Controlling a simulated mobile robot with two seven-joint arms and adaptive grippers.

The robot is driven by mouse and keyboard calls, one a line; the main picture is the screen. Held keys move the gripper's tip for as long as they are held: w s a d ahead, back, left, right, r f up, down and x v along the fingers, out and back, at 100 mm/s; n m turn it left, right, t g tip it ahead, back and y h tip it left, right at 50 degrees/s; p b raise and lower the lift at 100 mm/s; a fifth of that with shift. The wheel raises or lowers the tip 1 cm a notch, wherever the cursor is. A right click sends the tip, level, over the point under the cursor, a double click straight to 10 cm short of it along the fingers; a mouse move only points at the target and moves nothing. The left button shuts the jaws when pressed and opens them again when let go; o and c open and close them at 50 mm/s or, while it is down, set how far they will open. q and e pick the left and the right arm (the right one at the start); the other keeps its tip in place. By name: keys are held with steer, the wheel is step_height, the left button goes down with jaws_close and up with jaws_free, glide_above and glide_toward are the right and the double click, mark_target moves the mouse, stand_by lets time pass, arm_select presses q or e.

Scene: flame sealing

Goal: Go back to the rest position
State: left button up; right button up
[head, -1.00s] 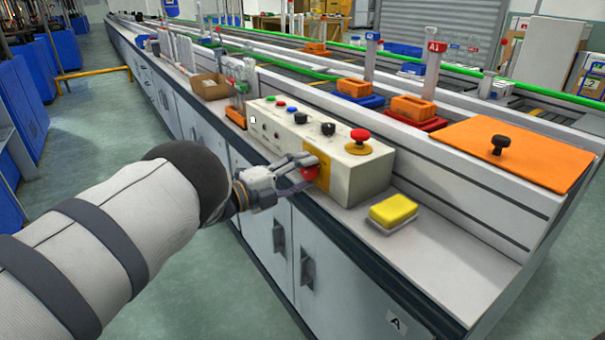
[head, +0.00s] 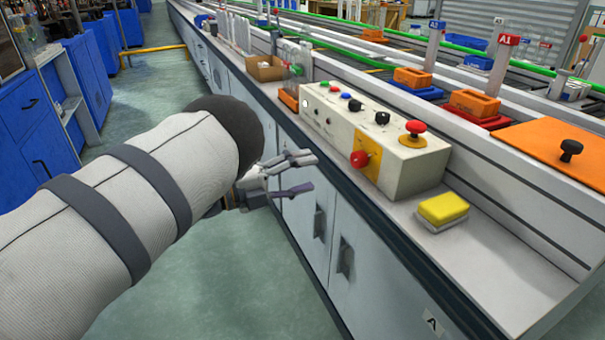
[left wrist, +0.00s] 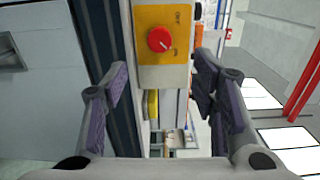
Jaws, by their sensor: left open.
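My left gripper (head: 300,174) is open and empty in front of the bench, to the left of the control box (head: 420,168). In the left wrist view its two fingers (left wrist: 160,85) stand wide apart with nothing between them. The control box is cream, with a red knob (head: 359,159) on a yellow plate (head: 368,152) on its front face. That knob also shows in the left wrist view (left wrist: 160,39), beyond the fingertips and apart from them. My right gripper is not in view.
The bench (head: 470,265) has cabinet doors below. A yellow sponge (head: 443,208) lies right of the box. A red mushroom button (head: 415,127) is on the box top. A cardboard box (head: 265,68) and an orange rack (head: 288,99) stand farther back. The floor left of the bench is clear.

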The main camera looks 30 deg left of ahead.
arm_select(q)
steer(key=shift+f, duration=0.1)
steer(key=s+a+f+n+g+y+p, duration=0.25)
steer(key=s+f+n+y, duration=0.35)
steer(key=s+f+n, duration=0.5)
steer(key=s+a+f+n+g+y+p, duration=0.1)
steer(key=s+f+n+g+y+p, duration=0.3)
steer(key=s+f+n, duration=0.6)
steer(key=s+d+r+n+g, duration=0.1)
steer(key=s+d+g, duration=0.1)
steer(key=s, duration=0.8)
steer(key=s+d+r+n+g, duration=0.2)
steer(key=s+g, duration=0.3)
steer(key=s, duration=0.5)
steer(key=s+d+r+n+g+y, duration=0.1)
steer(key=s+d+n+g, duration=0.1)
steer(key=s, duration=0.9)
steer(key=shift+d+r+g+p, duration=0.15)
steer(key=shift+d+g+p, duration=0.25)
steer(key=shift+d+g, duration=0.4)
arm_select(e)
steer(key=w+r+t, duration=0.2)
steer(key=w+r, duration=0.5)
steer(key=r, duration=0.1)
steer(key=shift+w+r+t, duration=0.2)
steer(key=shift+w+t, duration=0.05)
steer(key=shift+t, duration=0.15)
arm_select(q)
steer(key=shift+w+t, duration=0.15)
steer(key=shift+t, duration=0.1)
